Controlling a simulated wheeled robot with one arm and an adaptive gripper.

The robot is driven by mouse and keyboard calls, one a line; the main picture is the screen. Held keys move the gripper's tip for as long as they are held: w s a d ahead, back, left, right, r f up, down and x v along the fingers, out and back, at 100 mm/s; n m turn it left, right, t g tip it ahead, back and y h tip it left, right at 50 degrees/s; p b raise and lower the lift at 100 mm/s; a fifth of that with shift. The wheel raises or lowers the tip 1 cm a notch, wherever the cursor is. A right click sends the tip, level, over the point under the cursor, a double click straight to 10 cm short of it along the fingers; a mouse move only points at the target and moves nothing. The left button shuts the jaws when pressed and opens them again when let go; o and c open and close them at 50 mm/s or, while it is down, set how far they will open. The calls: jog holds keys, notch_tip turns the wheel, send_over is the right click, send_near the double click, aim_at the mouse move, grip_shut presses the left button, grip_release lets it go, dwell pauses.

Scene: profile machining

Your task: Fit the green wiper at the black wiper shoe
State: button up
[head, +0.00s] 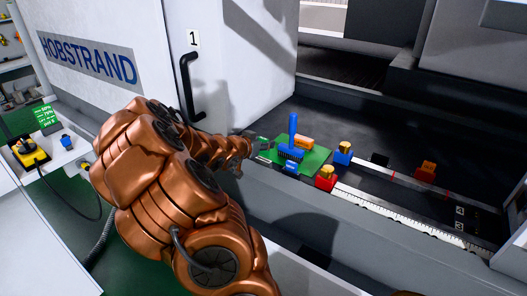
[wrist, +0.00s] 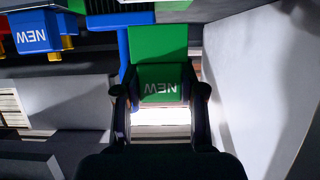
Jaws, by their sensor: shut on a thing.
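In the head view my gripper (head: 249,145) is at the left edge of the green mat, and the wiper is too small there to make out surely. A small black block (head: 380,159), which looks like the black wiper shoe, sits on the far rail, well to the right of my gripper. The shoe cannot be made out in the wrist view.
The green mat (head: 317,159) holds a blue brush (head: 293,130), an orange item (head: 304,142) and a blue wiper (head: 291,168). The white machine door (head: 235,70) rises behind my arm.

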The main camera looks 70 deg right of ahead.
notch_tip(320, 180, up, 13)
jog(key=p, duration=0.2)
dwell(0.3)
jog(key=p, duration=0.3)
send_near(263, 139)
notch_tip(263, 139, up, 3)
jog(key=d, duration=0.2)
jog(key=w+a+f+p, duration=0.1)
jog(key=w+a+f, duration=0.15)
jog(key=a, duration=0.25)
jog(key=w+a+r+n+t+y+b, duration=0.1)
jog(key=w+a+n+t, duration=0.35)
jog(key=w+a, duration=0.55)
jog(key=w+a+r+n+t+y+b, duration=0.1)
jog(key=w+a+n+t, duration=0.5)
jog(key=w, duration=0.8)
jog(key=w+a+r+n+t+y, duration=0.1)
jog(key=w+a, duration=0.4)
jog(key=a, duration=0.9)
jog(key=w+a+r+n+t+y+b, duration=0.1)
jog(key=w+a+n+t+y, duration=0.3)
jog(key=a, duration=1)
jog(key=shift+w+r+n+y+b, duration=0.3)
jog(key=shift+w+r+n+y, duration=0.25)
jog(key=shift+w+n+y, duration=0.5)
